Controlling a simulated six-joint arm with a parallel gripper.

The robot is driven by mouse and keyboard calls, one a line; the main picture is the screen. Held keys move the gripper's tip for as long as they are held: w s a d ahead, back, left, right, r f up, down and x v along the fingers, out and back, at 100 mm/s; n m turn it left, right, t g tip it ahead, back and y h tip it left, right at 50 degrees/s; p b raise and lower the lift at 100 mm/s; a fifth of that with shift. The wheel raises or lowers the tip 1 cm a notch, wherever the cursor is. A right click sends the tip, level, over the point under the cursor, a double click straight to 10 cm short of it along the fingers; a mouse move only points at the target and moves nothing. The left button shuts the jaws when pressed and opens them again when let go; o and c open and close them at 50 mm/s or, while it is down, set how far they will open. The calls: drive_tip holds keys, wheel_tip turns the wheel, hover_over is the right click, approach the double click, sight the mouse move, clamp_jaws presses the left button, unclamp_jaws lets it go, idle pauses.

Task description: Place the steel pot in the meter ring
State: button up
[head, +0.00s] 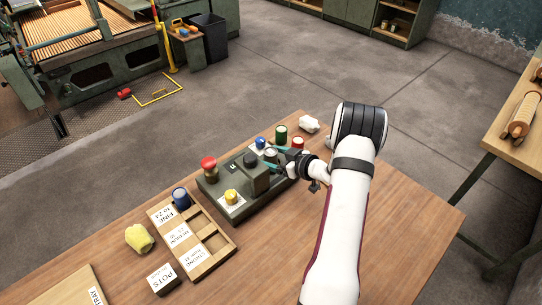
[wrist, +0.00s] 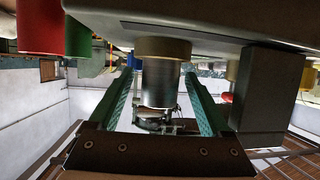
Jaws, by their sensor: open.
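The steel pot (head: 271,154) is at the right end of the grey-green device (head: 226,207), between my gripper's fingers. In the wrist view, which looks upside down, the steel pot (wrist: 160,84) is a grey metal cylinder against a tan ring (wrist: 163,47) on the device. It looks upright in the ring; how deep it sits is hidden. My gripper (head: 277,160) is open, with a teal-padded finger on each side of the pot. The wrist view shows gaps between the pot and both fingers (wrist: 165,85).
Green (head: 281,132), red (head: 297,142) and blue (head: 260,142) items stand close around my gripper. The device carries a dark upright block (head: 257,178), a red button (head: 208,163) and a yellow item (head: 231,197). A labelled wooden rack (head: 214,264) is at left. The bench's right side is clear.

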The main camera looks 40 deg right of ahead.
drive_tip(key=shift+r, duration=0.25)
drive_tip(key=v, duration=1.2)
drive_tip(key=w+a+r+m+g+h, duration=0.1)
drive_tip(key=w+r+m+g+h, duration=0.25)
drive_tip(key=w+r+h, duration=0.3)
drive_tip(key=s+a+r+m+g, duration=0.1)
drive_tip(key=s+a+r+g, duration=0.15)
drive_tip(key=a, duration=0.25)
drive_tip(key=s+a+m+g+y, duration=0.1)
drive_tip(key=s+a+g+y, duration=0.2)
drive_tip(key=s+a, duration=0.8)
drive_tip(key=s+a+r+m+g+y, duration=0.1)
drive_tip(key=s+a+g+y, duration=0.3)
drive_tip(key=s+a, duration=0.6)
drive_tip(key=a, duration=0.9)
drive_tip(key=shift+s+g, duration=0.3)
drive_tip(key=shift+s, duration=0.1)
